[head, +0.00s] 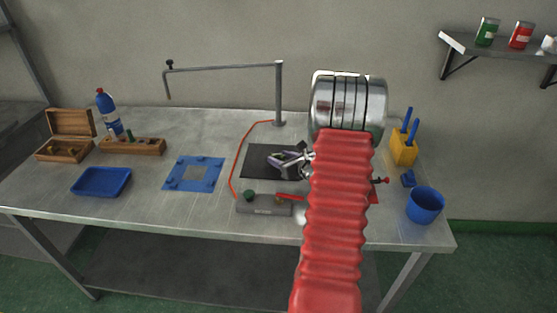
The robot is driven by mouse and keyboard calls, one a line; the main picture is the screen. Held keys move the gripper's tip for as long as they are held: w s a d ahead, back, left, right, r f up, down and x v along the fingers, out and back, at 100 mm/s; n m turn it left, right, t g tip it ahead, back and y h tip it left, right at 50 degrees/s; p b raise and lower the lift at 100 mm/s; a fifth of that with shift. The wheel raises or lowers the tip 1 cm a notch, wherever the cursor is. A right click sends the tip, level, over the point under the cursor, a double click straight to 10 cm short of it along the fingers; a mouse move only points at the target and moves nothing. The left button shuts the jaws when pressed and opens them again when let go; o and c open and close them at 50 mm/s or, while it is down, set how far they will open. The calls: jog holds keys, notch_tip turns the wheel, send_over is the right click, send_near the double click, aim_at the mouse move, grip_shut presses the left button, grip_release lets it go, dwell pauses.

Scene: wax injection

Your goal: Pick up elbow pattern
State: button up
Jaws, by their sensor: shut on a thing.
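My gripper (287,159) is low over the black mat (256,160) near the middle of the table, left of my red-sleeved arm. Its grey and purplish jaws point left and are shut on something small. I take the held thing to be the elbow pattern, but its shape is too small and too covered by the jaws to make out. I cannot tell whether it touches the mat. My arm hides the table to the right of the gripper.
A grey unit (263,206) with a red cable stands before the mat. A yellow holder (403,150) and a blue cup (425,206) are right. A metal post (279,95) stands behind.

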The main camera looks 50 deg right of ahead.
jog(key=shift+c, duration=0.5)
jog(key=shift+r, duration=0.2)
jog(key=shift+c, duration=0.5)
notch_tip(320, 180, up, 10)
jog(key=shift+f, duration=0.2)
jog(key=shift+c, duration=0.2)
